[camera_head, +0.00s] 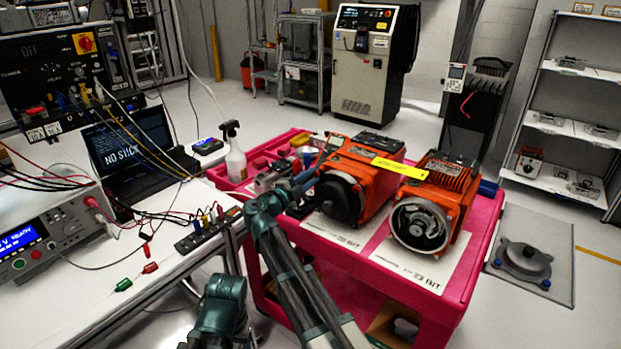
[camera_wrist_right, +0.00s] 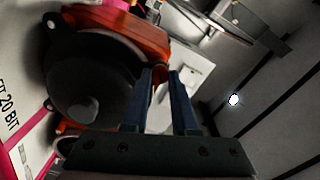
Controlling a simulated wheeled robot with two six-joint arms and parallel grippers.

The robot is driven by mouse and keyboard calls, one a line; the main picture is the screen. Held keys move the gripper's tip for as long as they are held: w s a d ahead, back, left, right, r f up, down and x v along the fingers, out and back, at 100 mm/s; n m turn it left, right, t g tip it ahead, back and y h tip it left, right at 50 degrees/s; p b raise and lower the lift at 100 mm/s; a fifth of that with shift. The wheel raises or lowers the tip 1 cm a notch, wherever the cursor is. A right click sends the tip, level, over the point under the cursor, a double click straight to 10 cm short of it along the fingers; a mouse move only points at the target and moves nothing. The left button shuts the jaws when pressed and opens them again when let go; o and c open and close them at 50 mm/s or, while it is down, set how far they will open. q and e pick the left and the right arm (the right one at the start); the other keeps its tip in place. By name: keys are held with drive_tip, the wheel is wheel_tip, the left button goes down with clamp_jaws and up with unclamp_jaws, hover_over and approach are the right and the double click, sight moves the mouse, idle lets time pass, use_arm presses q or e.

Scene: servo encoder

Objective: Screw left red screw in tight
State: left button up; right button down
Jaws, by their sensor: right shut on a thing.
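The left orange-red motor unit (camera_head: 372,165), with a round black cover (camera_head: 338,197), stands on the pink cart. My right gripper (camera_head: 310,178) reaches in from the left, close beside this cover. In the right wrist view the black cover (camera_wrist_right: 95,85) fills the left side, and my blue fingers (camera_wrist_right: 162,76) are beside its edge. A small red part, seemingly the left red screw (camera_wrist_right: 161,73), shows between the fingertips; its head and thread are mostly hidden. I cannot tell how deep it sits. My left gripper is not in view.
A second orange motor unit (camera_head: 447,180) with an open round front stands close on the right. The pink cart (camera_head: 478,250) has white sheets in front of the motors. A spray bottle (camera_head: 235,155) stands behind left. The workbench (camera_head: 110,270) holds cables.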

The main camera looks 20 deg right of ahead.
drive_tip(key=shift+s+f+m, duration=0.1)
drive_tip(key=shift+s+m, duration=0.05)
drive_tip(key=shift+m, duration=0.85)
drive_tip(key=c, duration=0.7)
unclamp_jaws()
drive_tip(key=shift+a, duration=0.1)
